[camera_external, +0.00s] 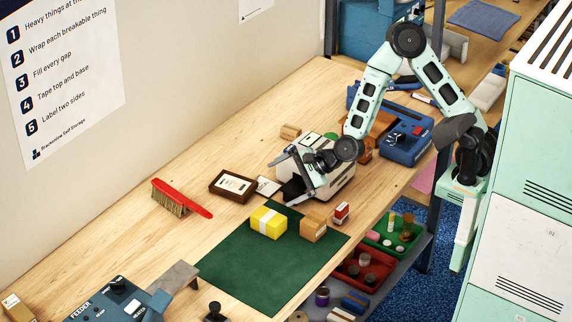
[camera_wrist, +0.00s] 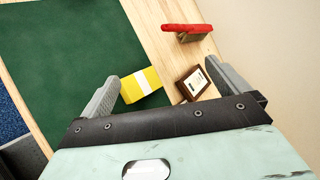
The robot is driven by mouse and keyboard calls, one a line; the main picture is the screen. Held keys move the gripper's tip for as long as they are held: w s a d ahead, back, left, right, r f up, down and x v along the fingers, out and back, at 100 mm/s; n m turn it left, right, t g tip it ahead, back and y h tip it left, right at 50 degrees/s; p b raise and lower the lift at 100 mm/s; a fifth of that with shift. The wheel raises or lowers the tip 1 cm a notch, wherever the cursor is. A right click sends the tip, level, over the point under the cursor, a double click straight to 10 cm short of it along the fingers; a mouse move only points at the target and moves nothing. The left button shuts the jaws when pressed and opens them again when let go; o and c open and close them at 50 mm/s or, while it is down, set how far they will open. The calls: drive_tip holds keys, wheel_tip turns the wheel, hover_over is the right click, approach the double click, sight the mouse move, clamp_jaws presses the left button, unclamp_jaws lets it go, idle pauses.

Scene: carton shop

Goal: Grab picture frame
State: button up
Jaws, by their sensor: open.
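The picture frame (camera_external: 233,186) has a dark brown wooden border around a pale picture. It lies on the wooden workbench near the wall, left of my gripper in the external view. In the wrist view the picture frame (camera_wrist: 193,83) shows between my fingers, close to the right finger, partly hidden by the gripper body. My gripper (camera_external: 286,178) is open and empty, above the bench to the right of the frame and apart from it. It also shows in the wrist view (camera_wrist: 172,90), with its two fingers wide apart.
A yellow box with a white band (camera_external: 268,222) and a cardboard box (camera_external: 313,227) stand on the green mat (camera_external: 240,268). A red-handled brush (camera_external: 181,198) lies left of the frame. A pale machine (camera_external: 325,182) stands beside my gripper. Bare wood surrounds the frame toward the wall.

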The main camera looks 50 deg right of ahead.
sight(235, 184)
drive_tip(key=w+d+m+t+h+p, duration=0.4)
drive_tip(key=w+d+m, duration=0.4)
drive_tip(key=m, duration=0.7)
drive_tip(key=shift+h, duration=0.6)
wheel_tip(235, 184, down, 10)
drive_tip(key=shift+d+f+b, duration=0.1)
drive_tip(key=shift+f+b, duration=0.1)
drive_tip(key=shift+b, duration=0.4)
drive_tip(key=shift+w+f+t, duration=0.15)
drive_tip(key=shift+f+t, duration=0.1)
drive_tip(key=shift+t, duration=0.05)
drive_tip(key=p+x, duration=0.7)
drive_tip(key=x, duration=1)
drive_tip(key=shift+f, duration=0.15)
drive_tip(key=c, duration=1)
drive_tip(key=shift+o, duration=0.2)
